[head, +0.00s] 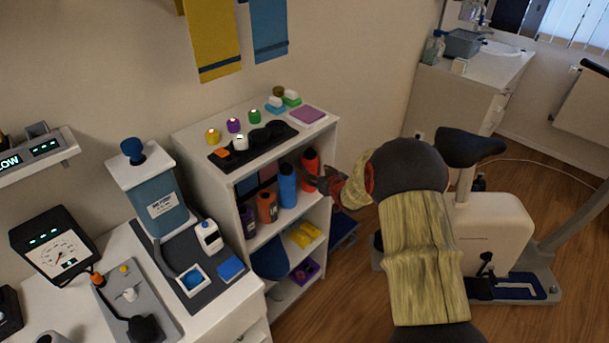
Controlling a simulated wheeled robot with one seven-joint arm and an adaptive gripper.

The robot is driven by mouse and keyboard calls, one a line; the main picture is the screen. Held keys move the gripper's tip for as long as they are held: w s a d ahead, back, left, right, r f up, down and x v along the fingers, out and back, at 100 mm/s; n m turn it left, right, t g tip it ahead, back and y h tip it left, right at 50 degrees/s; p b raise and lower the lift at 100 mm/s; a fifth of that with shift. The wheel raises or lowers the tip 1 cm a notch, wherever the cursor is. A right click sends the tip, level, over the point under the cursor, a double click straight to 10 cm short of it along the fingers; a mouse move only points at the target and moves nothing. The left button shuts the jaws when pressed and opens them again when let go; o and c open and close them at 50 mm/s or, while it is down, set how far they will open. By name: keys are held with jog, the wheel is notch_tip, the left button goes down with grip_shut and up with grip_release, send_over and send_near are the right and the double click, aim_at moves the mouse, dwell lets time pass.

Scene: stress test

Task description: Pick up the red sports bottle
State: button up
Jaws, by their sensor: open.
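The red sports bottle (311,161) stands upright at the right end of a row of bottles on the upper shelf of the white shelf unit (327,128). Its lower part is partly hidden by my gripper. My gripper (313,179) is dark and reaches in from the right, with its fingers at the bottle's lower right side. The fingers are open. I cannot tell whether they touch the bottle or stand around it.
A blue bottle (287,184) stands just left of the red one, then an orange bottle (267,206) and a purple one (247,221). Small coloured items and a black tray (277,142) are on the unit's top. An exercise bike (497,228) stands on the right.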

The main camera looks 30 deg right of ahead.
aim_at(313, 168)
jog(key=b+x, duration=0.3)
jog(key=x, duration=0.3)
jog(key=shift+w+f, duration=0.15)
jog(key=shift+w, duration=0.25)
jog(key=shift+w+d, duration=0.1)
jog(key=shift+w, duration=0.3)
jog(key=c, duration=0.3)
jog(key=c, duration=1)
jog(key=shift+c, duration=0.3)
